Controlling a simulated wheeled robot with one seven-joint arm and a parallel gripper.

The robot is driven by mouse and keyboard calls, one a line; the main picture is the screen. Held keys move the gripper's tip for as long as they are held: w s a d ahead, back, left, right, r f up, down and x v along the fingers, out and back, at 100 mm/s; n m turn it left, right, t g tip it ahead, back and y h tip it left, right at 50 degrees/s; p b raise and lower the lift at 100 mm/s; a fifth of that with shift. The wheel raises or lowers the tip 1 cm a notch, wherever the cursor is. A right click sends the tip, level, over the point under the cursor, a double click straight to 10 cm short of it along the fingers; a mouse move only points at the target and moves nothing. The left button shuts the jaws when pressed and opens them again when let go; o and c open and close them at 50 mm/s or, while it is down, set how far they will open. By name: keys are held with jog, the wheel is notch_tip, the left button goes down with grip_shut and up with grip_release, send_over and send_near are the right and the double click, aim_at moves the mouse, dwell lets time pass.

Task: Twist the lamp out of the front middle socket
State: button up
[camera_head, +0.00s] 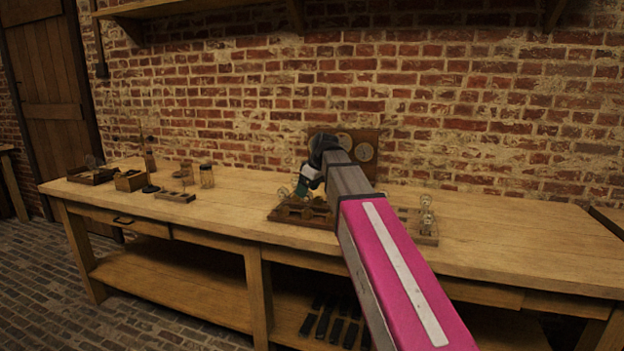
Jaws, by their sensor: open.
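A wooden socket board (274,216) lies on the bench, with a small upright panel (366,152) bearing round dials behind it. A glass lamp (426,203) stands at the board's right end. Another small pale lamp-like thing (283,193) shows at its left end. My gripper (303,190) is open and hangs over the left part of the board. The picture is too small to tell whether anything is between its fingers. My arm hides the middle of the board, so I cannot make out the front middle socket or its lamp.
The bench top (520,235) is clear to the right. A brick wall (500,110) rises behind.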

aim_at(305, 209)
jog(key=shift+x, duration=1.5)
jog(key=c, duration=1)
jog(key=n+g, duration=0.1)
jog(key=n, duration=0.2)
jog(key=n+g, duration=0.1)
jog(key=n, duration=0.1)
jog(key=shift+s+n+y, duration=0.1)
jog(key=shift+n+y, duration=0.3)
jog(key=shift+c, duration=0.2)
jog(key=shift+s+n+g, duration=0.15)
jog(key=shift+n+g, duration=0.15)
jog(key=shift+n, duration=0.1)
jog(key=n+g, duration=0.1)
jog(key=n, duration=0.2)
jog(key=n+g, duration=0.1)
jog(key=n, duration=0.2)
jog(key=shift+s+h, duration=0.15)
jog(key=shift+h, duration=0.25)
